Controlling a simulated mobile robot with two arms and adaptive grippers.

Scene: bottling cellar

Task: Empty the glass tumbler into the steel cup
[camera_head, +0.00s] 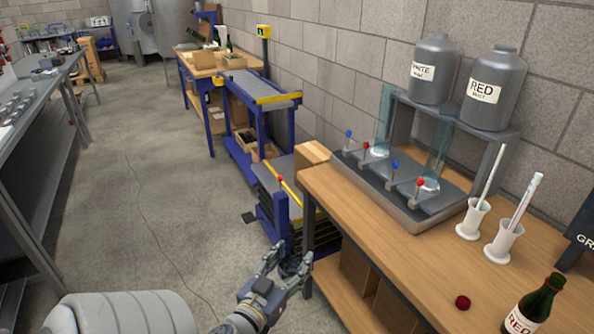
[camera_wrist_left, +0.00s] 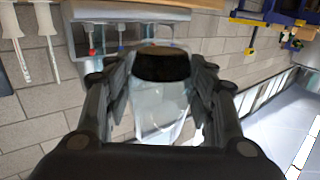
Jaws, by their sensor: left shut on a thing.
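My left gripper (camera_head: 289,262) is in front of the left end of the wooden bench, over the floor side. In the left wrist view its fingers (camera_wrist_left: 160,95) are shut on the clear glass tumbler (camera_wrist_left: 160,108), one on each side. That view is turned upside down. A dark liquid (camera_wrist_left: 160,66) lies at the tumbler's base end, and the rest of the glass is clear. The tumbler looks roughly upright. In the head view the glass is hard to make out. I cannot pick out the steel cup in either view. My right gripper is not in view.
The wooden bench (camera_head: 395,262) carries a filler (camera_head: 400,190), two white stands with tubes (camera_head: 473,218), a dark red ball (camera_head: 462,302) and a bottle (camera_head: 535,305). A metal bench (camera_head: 45,120) with small shiny items runs along the left. The floor (camera_head: 150,200) between is clear.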

